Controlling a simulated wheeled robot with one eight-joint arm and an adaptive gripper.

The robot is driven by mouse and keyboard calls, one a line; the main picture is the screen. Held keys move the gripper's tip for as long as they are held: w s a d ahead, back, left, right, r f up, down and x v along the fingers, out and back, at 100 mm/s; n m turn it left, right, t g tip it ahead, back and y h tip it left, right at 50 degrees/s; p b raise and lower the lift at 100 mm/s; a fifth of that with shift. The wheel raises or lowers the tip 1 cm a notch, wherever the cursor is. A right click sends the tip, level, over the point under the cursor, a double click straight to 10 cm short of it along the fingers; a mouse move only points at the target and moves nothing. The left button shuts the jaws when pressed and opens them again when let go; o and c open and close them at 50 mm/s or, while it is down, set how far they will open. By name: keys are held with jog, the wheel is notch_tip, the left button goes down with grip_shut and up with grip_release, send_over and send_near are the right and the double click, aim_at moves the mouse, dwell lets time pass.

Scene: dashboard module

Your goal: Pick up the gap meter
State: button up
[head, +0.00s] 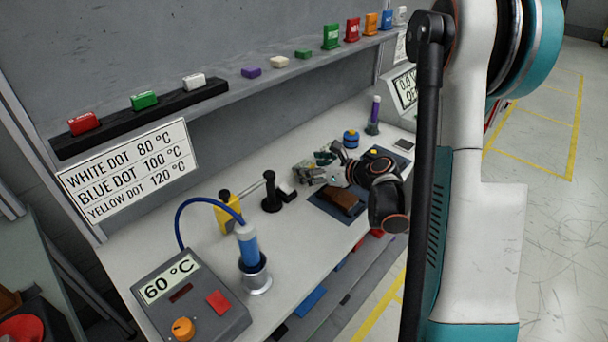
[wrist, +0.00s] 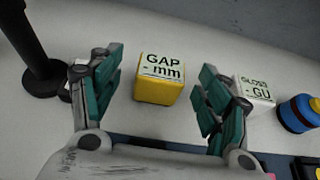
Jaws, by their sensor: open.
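The gap meter (wrist: 160,80) is a small yellow box with a white top marked "GAP - mm". In the wrist view it stands on the pale worktop between the two fingers of my gripper (wrist: 160,68). The fingers are spread wide, with a gap on each side of the box, and hold nothing. In the head view my gripper (head: 322,166) is low over the bench, beyond the black stand (head: 271,192). I cannot make out the gap meter there; my gripper and wrist likely cover it.
A white gloss meter (wrist: 257,90) stands just right of my right finger, with a blue round object (wrist: 298,113) beyond it. The black stand (wrist: 38,70) is close to my left finger. A dark mat (head: 322,203) with a brown item lies at the bench's front edge.

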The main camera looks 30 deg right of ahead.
jog(key=b+x, duration=0.2)
jog(key=x, duration=0.5)
jog(key=shift+w+f+b, duration=0.15)
jog(key=shift+w+b, duration=0.1)
jog(key=shift+b, duration=0.1)
jog(key=c, duration=1.3)
jog(key=shift+c, duration=0.2)
